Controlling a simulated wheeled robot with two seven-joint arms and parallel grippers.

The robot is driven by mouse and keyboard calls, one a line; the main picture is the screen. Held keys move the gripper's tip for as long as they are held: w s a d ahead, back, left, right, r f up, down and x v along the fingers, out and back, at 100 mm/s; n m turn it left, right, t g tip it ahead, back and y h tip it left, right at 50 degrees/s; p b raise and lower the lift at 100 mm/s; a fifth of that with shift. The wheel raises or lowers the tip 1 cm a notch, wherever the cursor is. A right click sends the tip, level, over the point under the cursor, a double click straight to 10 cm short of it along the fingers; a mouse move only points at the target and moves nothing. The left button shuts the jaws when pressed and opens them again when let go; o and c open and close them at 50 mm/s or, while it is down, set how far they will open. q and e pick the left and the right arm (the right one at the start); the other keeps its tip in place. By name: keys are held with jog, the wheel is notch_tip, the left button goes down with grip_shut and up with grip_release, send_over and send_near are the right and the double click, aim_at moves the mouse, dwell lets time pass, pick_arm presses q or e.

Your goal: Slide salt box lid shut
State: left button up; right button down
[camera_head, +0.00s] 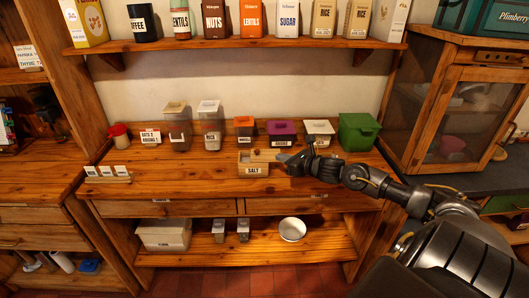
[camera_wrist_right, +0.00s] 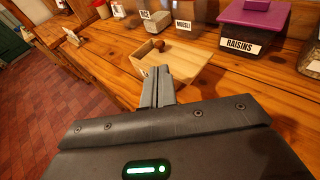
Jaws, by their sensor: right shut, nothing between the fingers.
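The salt box (camera_head: 253,169) is a small pale wooden box with a SALT label, standing near the front of the pine worktop. In the right wrist view the box (camera_wrist_right: 143,58) shows an open part at its left. Its flat pale lid (camera_wrist_right: 196,72) extends to the right, and a round brown knob (camera_wrist_right: 158,45) shows near the opening. My right gripper (camera_head: 284,157) is at the right end of the box, its fingers shut and empty. In the right wrist view the fingertips (camera_wrist_right: 158,72) overlap the box and lid; I cannot tell whether they touch. My left gripper is out of view.
Behind the box stand a raisins container with a purple lid (camera_head: 282,128), a green bin (camera_head: 358,133) and tall jars (camera_head: 210,126). A small label rack (camera_head: 107,175) lies at the left. The worktop left of the box is clear.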

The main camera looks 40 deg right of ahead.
aim_at(264, 159)
jog(key=p+x, duration=0.3)
jog(key=x, duration=0.5)
jog(key=shift+w+r, duration=0.15)
jog(key=shift+w, duration=0.05)
jog(key=shift+w+a+f, duration=0.15)
jog(key=shift+w+f, duration=0.15)
jog(key=shift+w, duration=0.2)
jog(key=w+a+b, duration=0.1)
jog(key=a+b, duration=0.1)
jog(key=w+a+b, duration=0.2)
jog(key=shift+f, duration=0.2)
jog(key=shift+w+a+r, duration=0.2)
jog(key=shift+w+a, duration=0.05)
jog(key=shift+s, duration=0.1)
